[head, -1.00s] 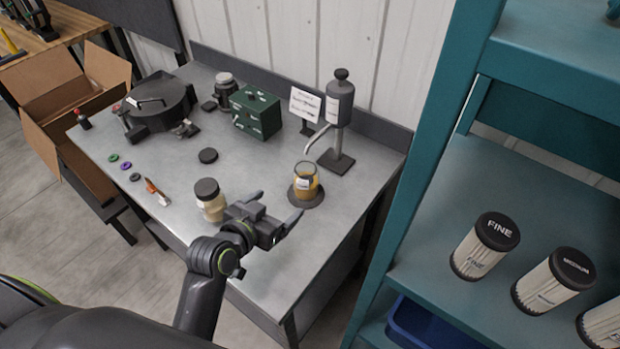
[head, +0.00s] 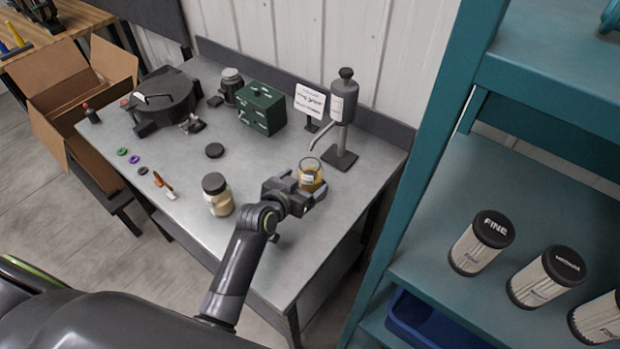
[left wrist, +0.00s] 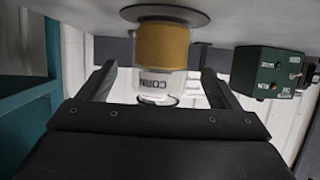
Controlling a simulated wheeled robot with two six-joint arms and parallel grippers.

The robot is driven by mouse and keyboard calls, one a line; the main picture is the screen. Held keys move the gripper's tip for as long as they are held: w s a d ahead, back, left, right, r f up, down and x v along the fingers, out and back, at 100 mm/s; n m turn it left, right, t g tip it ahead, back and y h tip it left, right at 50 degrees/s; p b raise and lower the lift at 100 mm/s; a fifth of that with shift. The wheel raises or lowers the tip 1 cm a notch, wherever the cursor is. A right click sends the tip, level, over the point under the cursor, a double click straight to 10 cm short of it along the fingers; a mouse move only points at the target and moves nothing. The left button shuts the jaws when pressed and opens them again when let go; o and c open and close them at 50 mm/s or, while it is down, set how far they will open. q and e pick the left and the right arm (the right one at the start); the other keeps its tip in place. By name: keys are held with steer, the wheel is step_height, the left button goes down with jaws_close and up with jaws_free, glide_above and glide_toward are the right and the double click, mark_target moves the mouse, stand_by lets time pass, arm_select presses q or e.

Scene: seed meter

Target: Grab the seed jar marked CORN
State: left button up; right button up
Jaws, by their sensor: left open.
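The CORN jar (left wrist: 162,50) is an open glass jar with yellow-orange contents and a white label. In the left wrist view, which appears upside down, the label reads CORN. In the head view the jar (head: 310,172) stands upright near the table's right front, partly hidden by my gripper. It stands on a dark round pad (left wrist: 165,14). My left gripper (left wrist: 158,82) is open, with its fingers on either side of the jar's upper part in the wrist view. I cannot tell whether they touch it. My right gripper is not in view.
A black-lidded jar (head: 217,195) stands left of my gripper. A pump dispenser (head: 342,105) and sign (head: 310,102) stand behind the CORN jar. A green box (head: 262,110) is farther back. A teal shelf (head: 440,240) with lidded canisters borders the right.

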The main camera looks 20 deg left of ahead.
arm_select(q)
steer(key=shift+p+x, duration=0.45)
steer(key=shift+x, duration=1.7)
steer(key=shift+c, duration=0.5)
steer(key=c, duration=1.2)
steer(key=shift+c, duration=0.4)
steer(key=shift+w+r, duration=0.1)
steer(key=shift+r, duration=0.15)
